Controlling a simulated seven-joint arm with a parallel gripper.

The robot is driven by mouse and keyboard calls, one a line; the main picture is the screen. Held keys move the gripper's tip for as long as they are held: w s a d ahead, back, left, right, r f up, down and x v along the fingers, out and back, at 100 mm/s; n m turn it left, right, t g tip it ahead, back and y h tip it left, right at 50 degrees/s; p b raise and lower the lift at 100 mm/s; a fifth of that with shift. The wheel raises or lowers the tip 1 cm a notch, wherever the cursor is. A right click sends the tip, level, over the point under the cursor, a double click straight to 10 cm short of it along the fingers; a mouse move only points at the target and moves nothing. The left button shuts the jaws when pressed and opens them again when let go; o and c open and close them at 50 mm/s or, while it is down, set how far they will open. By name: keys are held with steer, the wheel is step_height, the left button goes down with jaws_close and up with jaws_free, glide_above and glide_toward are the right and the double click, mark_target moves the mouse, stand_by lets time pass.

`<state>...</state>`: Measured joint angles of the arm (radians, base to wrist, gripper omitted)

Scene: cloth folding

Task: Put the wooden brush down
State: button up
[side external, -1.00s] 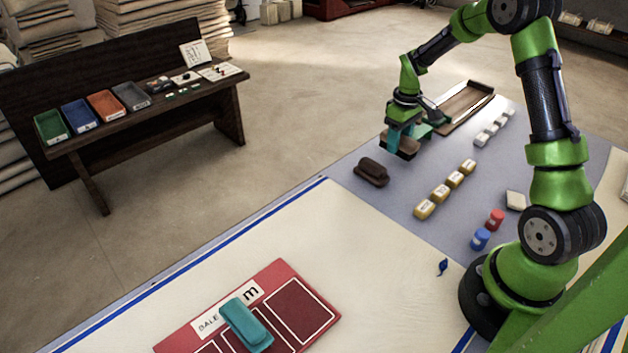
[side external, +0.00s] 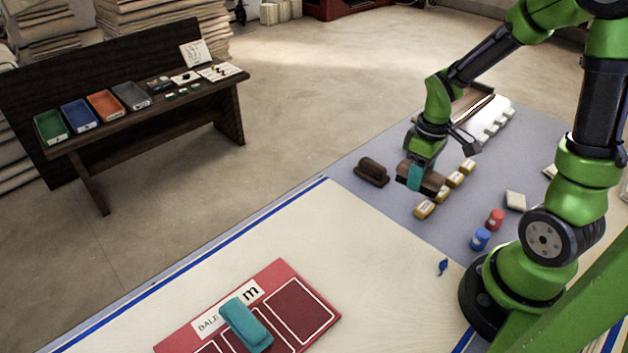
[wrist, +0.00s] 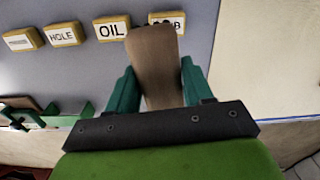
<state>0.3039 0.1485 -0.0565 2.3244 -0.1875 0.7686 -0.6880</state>
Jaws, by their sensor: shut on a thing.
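The wooden brush (side external: 431,182) is a brown block held between the teal fingers of my gripper (side external: 415,176). In the side view it hangs over the grey mat, just left of the yellow labelled blocks. In the wrist view the brown wooden brush (wrist: 155,60) sits upright in the picture between the two teal fingers of my gripper (wrist: 153,88), which are shut on it. It covers part of the labelled block behind it. I cannot tell how high it is above the mat.
A dark brown brush-like block (side external: 371,172) lies to the left on the grey mat (side external: 345,160). Several yellow labelled blocks (side external: 424,210) stand in a row. Red (side external: 496,217) and blue (side external: 480,239) pots are near my base. A teal block (side external: 246,325) lies on the red board (side external: 318,318).

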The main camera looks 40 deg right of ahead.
steer(key=shift+m, duration=0.7)
steer(key=w+a, duration=0.1)
steer(key=a, duration=0.3)
steer(key=w+a, duration=0.2)
steer(key=a, duration=0.3)
steer(key=w+a, duration=0.1)
steer(key=a, duration=0.4)
steer(key=shift+w+r, duration=0.1)
steer(key=shift+w, duration=0.3)
steer(key=shift+f, duration=2.4)
steer(key=shift+f, duration=0.1)
steer(key=o, duration=1.1)
